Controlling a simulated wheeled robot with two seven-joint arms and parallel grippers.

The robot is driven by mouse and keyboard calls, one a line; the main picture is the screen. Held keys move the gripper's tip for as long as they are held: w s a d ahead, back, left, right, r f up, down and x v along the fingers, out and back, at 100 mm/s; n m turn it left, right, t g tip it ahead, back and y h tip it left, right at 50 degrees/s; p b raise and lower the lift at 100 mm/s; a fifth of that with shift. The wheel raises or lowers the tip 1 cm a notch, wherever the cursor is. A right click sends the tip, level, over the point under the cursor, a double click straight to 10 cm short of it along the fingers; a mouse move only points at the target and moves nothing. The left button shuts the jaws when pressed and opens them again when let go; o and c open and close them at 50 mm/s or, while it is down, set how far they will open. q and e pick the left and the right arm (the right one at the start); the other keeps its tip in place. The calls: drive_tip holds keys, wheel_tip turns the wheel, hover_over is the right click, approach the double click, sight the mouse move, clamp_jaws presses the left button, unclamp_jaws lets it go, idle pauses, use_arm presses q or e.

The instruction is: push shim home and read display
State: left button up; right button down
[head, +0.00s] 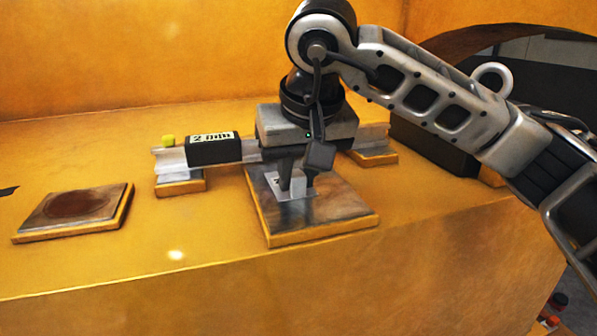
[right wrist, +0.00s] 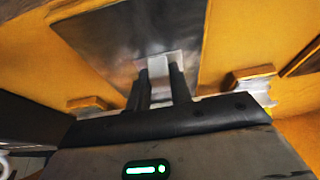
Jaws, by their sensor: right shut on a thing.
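My right gripper (head: 297,185) points down over a grey metal plate (head: 318,213) and is shut on a small pale piece, apparently the shim (head: 299,188). The right wrist view shows this piece (right wrist: 158,67) between the two dark fingers, low at the plate. Whether it touches the plate or is fully seated I cannot tell. The display (head: 213,137) is a pale panel on a black box on a metal bar, left of the gripper. It seems to begin with a 2, but the rest is too small to read surely. My left gripper is not in view.
Metal rail ends (head: 181,180) rest on yellow blocks on both sides of the plate. A second plate with a brown round stain (head: 75,205) lies at the left. A black block (head: 430,150) stands at the right.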

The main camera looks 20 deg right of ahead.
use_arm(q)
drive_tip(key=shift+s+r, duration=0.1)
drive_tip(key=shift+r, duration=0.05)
use_arm(e)
drive_tip(key=shift+w, duration=0.45)
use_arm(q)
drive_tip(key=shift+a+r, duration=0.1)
use_arm(e)
drive_tip(key=shift+w, duration=0.1)
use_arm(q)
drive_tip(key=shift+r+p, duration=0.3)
use_arm(e)
drive_tip(key=shift+w+d, duration=0.1)
drive_tip(key=shift+w, duration=0.2)
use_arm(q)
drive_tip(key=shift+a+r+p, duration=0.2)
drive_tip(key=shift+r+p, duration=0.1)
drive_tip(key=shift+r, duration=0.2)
use_arm(e)
drive_tip(key=shift+w, duration=0.6)
drive_tip(key=shift+w+d, duration=0.1)
drive_tip(key=shift+w, duration=0.25)
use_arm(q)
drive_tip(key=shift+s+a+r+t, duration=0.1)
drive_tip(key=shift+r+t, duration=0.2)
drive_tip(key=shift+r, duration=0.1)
use_arm(e)
drive_tip(key=shift+w, duration=0.1)
